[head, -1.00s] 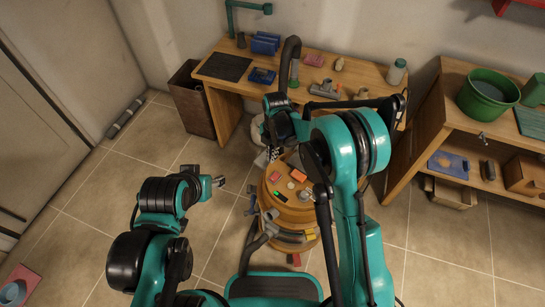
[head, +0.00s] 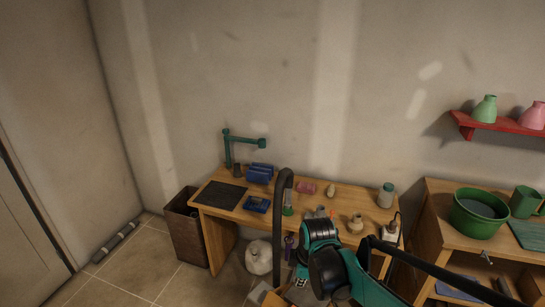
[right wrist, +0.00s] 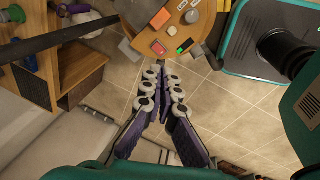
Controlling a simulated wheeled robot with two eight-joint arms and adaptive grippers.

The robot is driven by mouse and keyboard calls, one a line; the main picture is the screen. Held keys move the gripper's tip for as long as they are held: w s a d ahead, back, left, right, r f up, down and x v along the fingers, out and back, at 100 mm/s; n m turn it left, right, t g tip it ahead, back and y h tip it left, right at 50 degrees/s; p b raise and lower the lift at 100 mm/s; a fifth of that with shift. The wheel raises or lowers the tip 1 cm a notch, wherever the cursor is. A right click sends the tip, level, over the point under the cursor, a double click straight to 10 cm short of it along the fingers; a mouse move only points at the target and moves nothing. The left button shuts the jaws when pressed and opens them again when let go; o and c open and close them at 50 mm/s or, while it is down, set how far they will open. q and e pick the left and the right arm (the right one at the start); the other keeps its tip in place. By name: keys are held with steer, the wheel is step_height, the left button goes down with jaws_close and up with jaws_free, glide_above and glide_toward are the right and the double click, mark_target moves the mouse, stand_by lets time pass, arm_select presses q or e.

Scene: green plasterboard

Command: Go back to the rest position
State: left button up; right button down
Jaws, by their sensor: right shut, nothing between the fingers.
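My right arm rises from the bottom of the head view, in front of the workbench. Its gripper (head: 299,280) is small and partly hidden there. In the right wrist view my right gripper (right wrist: 162,68) shows clearly, with purple and white fingers. Its fingertips are together and hold nothing. They point toward a round wooden table (right wrist: 190,62) and look apart from it. My left arm and left gripper are outside both views.
The workbench (head: 335,205) carries a dark mat, blue items and a bottle (head: 386,194). A shelf unit with a green basin (head: 480,212) stands at right. A red wall shelf (head: 500,124) holds vases. A bin (head: 186,228) stands left. Open floor (head: 150,268) lies left of it.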

steer(key=s+d+r+m+t, duration=0.2)
steer(key=s+d+m, duration=0.3)
steer(key=s+m, duration=0.2)
steer(key=s+d+r+m+t, duration=0.2)
steer(key=s+d+m, duration=0.3)
steer(key=s+m, duration=0.3)
steer(key=shift+s+r+m+t+h, duration=0.25)
steer(key=shift+m+t+h, duration=0.15)
steer(key=shift+m, duration=0.5)
